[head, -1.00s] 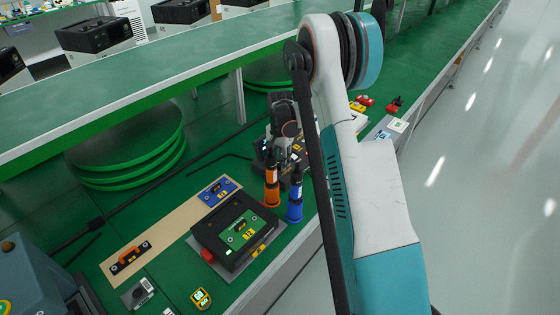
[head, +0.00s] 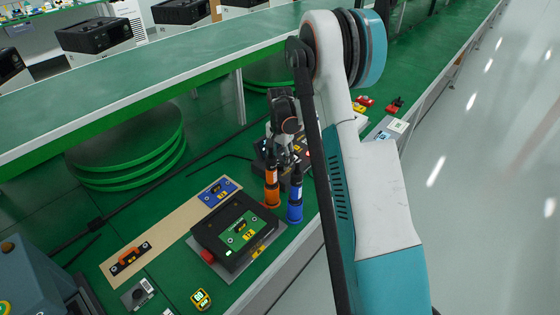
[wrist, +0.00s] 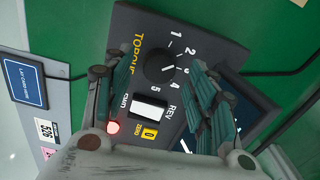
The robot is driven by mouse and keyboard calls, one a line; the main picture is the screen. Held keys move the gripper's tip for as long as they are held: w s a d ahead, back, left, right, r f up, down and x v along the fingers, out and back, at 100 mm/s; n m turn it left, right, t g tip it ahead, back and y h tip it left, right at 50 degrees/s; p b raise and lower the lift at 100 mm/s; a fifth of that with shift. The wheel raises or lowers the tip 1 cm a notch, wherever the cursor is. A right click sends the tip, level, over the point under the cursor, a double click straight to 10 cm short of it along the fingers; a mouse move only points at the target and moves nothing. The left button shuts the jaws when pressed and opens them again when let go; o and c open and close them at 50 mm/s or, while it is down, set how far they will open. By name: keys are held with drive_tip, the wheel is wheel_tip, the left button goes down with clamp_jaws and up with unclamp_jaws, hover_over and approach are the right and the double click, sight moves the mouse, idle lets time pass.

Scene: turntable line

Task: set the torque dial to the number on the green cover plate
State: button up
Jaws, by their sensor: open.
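The torque dial (wrist: 157,66) is a round black knob on a dark panel (wrist: 222,52), seen in the wrist view beside the word TORQUE and a scale numbered 1 to 5. A light mark on the knob points roughly to the 3–4 side; the exact setting is unclear. My gripper (wrist: 163,78) is open, its fingers on either side of the knob in the picture; contact cannot be told. In the head view my gripper (head: 284,152) is over the dark control box (head: 262,166).
An orange driver (head: 271,186) and a blue driver (head: 295,196) stand upright close to my gripper. A white rocker switch (wrist: 150,112) and a lit red lamp (wrist: 113,127) are by the knob. A dark cable (wrist: 282,73) runs at the right.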

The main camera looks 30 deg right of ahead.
sight(280, 163)
wheel_tip(280, 163, up, 11)
drive_tip(key=shift+f, duration=0.2)
idle(0.5)
